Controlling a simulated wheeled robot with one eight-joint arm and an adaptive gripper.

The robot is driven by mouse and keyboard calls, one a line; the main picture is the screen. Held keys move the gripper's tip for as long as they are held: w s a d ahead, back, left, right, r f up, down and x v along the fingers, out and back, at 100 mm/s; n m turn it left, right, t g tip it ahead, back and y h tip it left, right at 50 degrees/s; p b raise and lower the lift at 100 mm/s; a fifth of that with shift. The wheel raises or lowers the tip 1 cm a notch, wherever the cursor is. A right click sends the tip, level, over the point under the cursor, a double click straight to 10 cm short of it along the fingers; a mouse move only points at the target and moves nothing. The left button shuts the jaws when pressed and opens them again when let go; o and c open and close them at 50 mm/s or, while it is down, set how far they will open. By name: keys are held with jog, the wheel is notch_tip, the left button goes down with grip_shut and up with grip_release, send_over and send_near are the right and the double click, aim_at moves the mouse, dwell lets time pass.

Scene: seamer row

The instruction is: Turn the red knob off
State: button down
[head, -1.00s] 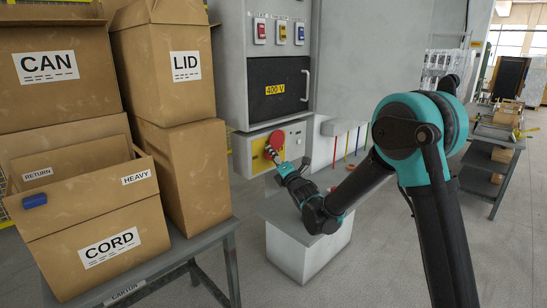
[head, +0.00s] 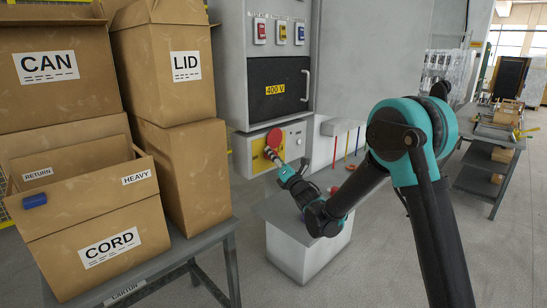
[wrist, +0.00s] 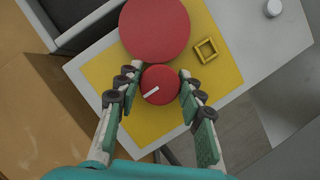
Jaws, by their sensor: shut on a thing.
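The red knob (wrist: 160,86) is a small round knob with a white line on its face, on a yellow plate (wrist: 100,76). In the wrist view the line slants, lower left to upper right. My gripper (wrist: 158,88) is shut on the knob, one finger on each side. In the head view my gripper (head: 270,155) reaches the yellow plate on the grey control box (head: 294,138), where the fingers hide much of the knob. A larger red round button (head: 274,137) sits just above it and also shows in the wrist view (wrist: 155,28).
A yellow square frame (wrist: 206,50) sits beside the large button. A grey cabinet with a black 400 V door (head: 277,75) stands above the box. Cardboard boxes (head: 180,165) fill a table at left. A pale block (head: 305,255) stands below my arm.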

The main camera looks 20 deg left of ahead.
jog(key=c, duration=1)
grip_release()
jog(key=shift+o, duration=0.2)
jog(key=v, duration=1.2)
